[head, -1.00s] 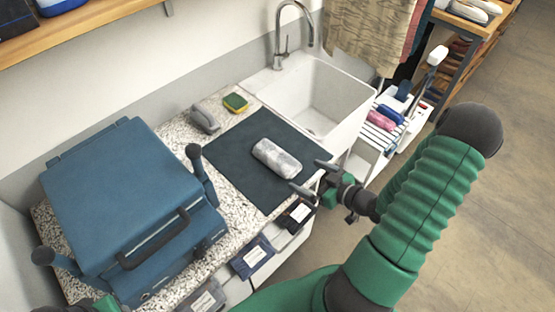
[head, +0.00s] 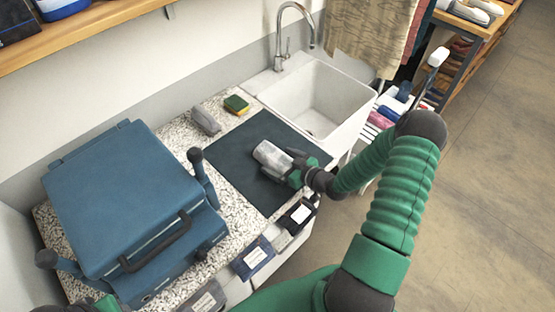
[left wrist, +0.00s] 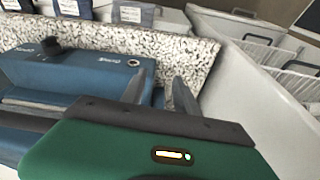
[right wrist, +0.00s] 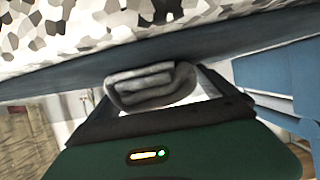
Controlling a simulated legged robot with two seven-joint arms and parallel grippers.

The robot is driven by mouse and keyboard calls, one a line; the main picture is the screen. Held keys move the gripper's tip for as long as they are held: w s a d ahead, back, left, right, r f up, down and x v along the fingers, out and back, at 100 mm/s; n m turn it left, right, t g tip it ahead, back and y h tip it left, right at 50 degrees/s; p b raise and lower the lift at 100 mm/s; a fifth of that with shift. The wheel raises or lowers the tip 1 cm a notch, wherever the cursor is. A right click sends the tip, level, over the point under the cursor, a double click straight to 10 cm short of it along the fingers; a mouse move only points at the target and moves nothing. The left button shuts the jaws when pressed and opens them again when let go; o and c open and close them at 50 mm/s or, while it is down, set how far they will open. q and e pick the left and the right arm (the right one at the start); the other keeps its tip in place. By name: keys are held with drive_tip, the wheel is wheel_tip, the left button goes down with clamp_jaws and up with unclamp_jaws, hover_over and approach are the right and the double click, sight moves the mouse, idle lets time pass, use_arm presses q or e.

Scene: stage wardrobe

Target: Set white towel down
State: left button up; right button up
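The white towel (head: 270,156), rolled and grey-mottled, lies on the dark mat (head: 240,165) in the head view. My right gripper (head: 290,168) is at the towel's right end and covers part of it. Its fingertips are hidden or too small to tell whether they are shut on it. In the right wrist view a grey folded bundle (right wrist: 150,85) shows just in front of the palm; I cannot tell for sure that it is the towel. My left gripper (left wrist: 160,90) is open and empty in the left wrist view, over the blue case (left wrist: 80,75).
A blue case (head: 125,195) stands on the speckled counter to the left. A sponge (head: 236,104) and a grey item (head: 205,120) lie behind the mat. The white sink (head: 315,97) is at the back right. Labelled bins (head: 253,257) hang along the counter's front.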

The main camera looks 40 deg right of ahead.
drive_tip(key=c, duration=1.5)
